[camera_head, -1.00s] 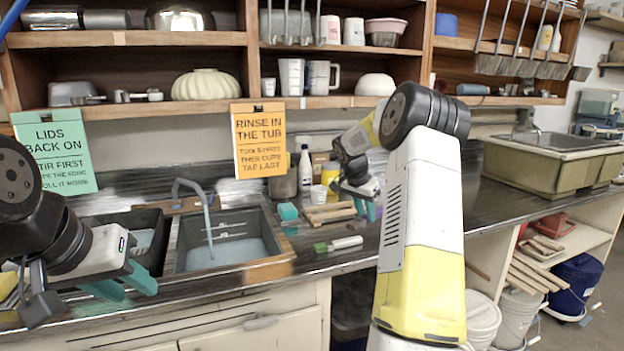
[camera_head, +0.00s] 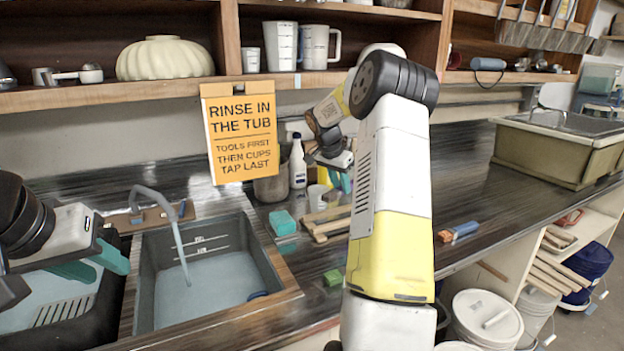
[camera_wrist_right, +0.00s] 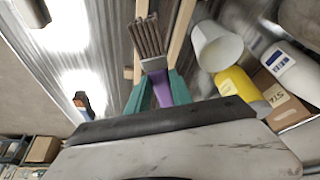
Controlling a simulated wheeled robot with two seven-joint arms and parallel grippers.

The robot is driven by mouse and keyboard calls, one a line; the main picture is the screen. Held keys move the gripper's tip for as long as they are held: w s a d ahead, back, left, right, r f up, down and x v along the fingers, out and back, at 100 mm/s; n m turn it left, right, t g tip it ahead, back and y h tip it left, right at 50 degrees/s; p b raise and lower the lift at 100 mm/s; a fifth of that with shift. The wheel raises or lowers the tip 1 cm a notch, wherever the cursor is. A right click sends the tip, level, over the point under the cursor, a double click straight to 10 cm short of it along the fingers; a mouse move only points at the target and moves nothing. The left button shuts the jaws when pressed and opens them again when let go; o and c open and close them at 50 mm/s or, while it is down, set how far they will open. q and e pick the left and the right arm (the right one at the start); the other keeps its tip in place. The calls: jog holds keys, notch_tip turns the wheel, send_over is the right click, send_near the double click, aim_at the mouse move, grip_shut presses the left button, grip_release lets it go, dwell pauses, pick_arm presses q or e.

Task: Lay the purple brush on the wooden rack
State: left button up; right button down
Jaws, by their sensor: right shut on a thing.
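The purple brush (camera_wrist_right: 162,85) shows in the right wrist view, with a purple handle, a pale ferrule and brown bristles pointing away from me. My right gripper (camera_wrist_right: 160,90) is shut on its handle with teal fingers. In the head view my right gripper (camera_head: 340,180) is above the back of the wooden rack (camera_head: 322,224), and my arm hides part of the rack. The rack's slats (camera_wrist_right: 183,28) show behind the bristles in the wrist view; I cannot tell whether the brush touches them. My left gripper (camera_head: 92,264) is open and empty beside the sink.
The sink tub (camera_head: 205,275) with a tap is left of the rack. A teal sponge (camera_head: 283,222), a green block-like end (camera_head: 333,278) and an orange-and-blue tool (camera_head: 459,232) lie on the counter.

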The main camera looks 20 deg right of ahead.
jog(key=shift+w+f, duration=0.2)
jog(key=shift+f, duration=3.15)
jog(key=shift+f, duration=0.55)
jog(key=c, duration=1.1)
grip_release()
jog(key=shift+o, duration=0.2)
jog(key=v, duration=0.7)
jog(key=shift+s+a+r, duration=0.1)
jog(key=shift+a+r, duration=0.05)
jog(key=shift+r, duration=0.2)
